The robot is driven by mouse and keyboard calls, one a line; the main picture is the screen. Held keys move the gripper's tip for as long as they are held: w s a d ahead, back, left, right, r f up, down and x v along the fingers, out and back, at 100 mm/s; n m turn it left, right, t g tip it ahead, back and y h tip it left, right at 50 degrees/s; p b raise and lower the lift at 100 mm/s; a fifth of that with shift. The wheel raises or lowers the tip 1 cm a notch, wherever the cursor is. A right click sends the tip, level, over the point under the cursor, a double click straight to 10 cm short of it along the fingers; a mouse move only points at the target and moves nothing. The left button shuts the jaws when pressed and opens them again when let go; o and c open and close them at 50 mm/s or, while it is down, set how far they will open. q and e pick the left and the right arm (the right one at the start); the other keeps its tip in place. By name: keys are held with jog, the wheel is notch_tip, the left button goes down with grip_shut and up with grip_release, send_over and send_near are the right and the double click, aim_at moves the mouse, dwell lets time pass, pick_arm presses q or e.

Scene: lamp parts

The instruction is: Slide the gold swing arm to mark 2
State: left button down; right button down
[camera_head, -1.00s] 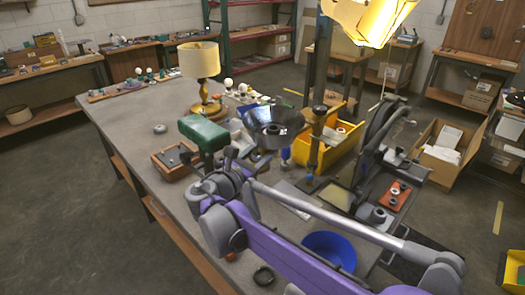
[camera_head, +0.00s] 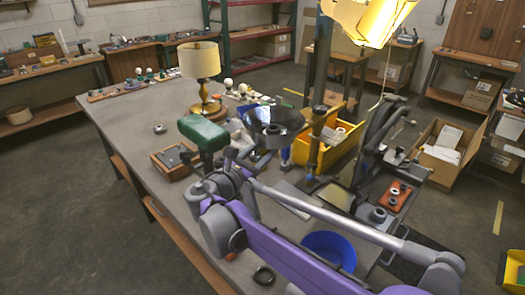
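A dark upright post (camera_head: 320,70) stands on the far part of the table, with a dark and gold-toned collar (camera_head: 318,115) partway up. I cannot clearly make out the gold swing arm or its marks. A purple and grey arm (camera_head: 280,250) of mine comes in from the lower right and bends up near the table's middle. Its far end is by a dark round dish-like piece (camera_head: 275,128), left of the post. The gripper fingers are hidden or too small to read there. No arm comes in from the left.
A green rounded block (camera_head: 203,133) and a wooden tray (camera_head: 172,160) are left of my arm. A lit yellow shade (camera_head: 372,18) hangs above.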

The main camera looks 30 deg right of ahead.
aim_at(259, 160)
jog(key=x, duration=0.5)
jog(key=s+x, duration=0.1)
jog(key=x, duration=0.2)
jog(key=shift+d+r, duration=0.1)
jog(key=shift+d, duration=0.25)
jog(key=shift+c, duration=2.3)
grip_release()
jog(key=shift+a, duration=0.15)
jog(key=v, duration=1)
jog(key=shift+s+a, duration=0.3)
